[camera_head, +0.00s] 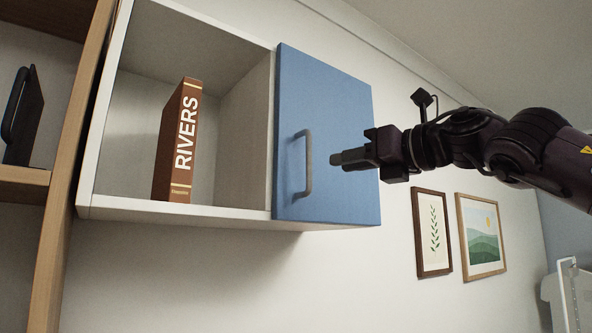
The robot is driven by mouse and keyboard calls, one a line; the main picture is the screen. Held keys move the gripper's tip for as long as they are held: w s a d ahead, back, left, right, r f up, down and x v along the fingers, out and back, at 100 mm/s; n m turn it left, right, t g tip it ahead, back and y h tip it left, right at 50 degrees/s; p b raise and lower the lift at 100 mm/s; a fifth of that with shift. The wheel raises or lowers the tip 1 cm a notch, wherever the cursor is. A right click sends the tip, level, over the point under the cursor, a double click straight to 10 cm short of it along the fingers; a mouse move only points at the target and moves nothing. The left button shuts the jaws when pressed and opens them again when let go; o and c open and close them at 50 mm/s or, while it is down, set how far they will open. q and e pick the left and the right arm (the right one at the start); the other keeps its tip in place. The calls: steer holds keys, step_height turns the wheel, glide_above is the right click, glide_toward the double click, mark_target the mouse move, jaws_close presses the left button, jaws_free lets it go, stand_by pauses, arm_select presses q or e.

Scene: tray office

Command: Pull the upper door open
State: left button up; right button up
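The blue upper door (345,105) covers the right part of a white wall cabinet (180,211) and looks shut. A grey bar handle (309,165) stands upright near the door's left edge. My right gripper (336,158) reaches in from the right in front of the door. Its tips point left at the handle, level with its middle, and a small gap shows between them in the picture. I cannot tell from this side view whether its fingers are open or shut. My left gripper is not in view.
A brown book marked RIVERS (177,140) stands in the open left compartment. A wooden shelf unit (66,190) with a dark object (24,115) is at the far left. Two framed pictures (431,232) (481,236) hang below my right arm. The wall under the cabinet is clear.

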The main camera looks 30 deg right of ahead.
mark_target(311, 163)
steer(key=shift+n, duration=0.5)
steer(key=w+a+p, duration=0.1)
steer(key=w, duration=0.1)
steer(key=w+a, duration=0.1)
steer(key=w, duration=0.1)
steer(key=w+a+p, duration=0.1)
steer(key=a, duration=0.1)
steer(key=shift+w+r+p, duration=0.35)
steer(key=shift+w+r, duration=0.05)
steer(key=shift+w+a, duration=0.15)
steer(key=shift+w, duration=0.4)
steer(key=shift+f, duration=0.1)
steer(key=shift+s, duration=0.1)
jaws_close()
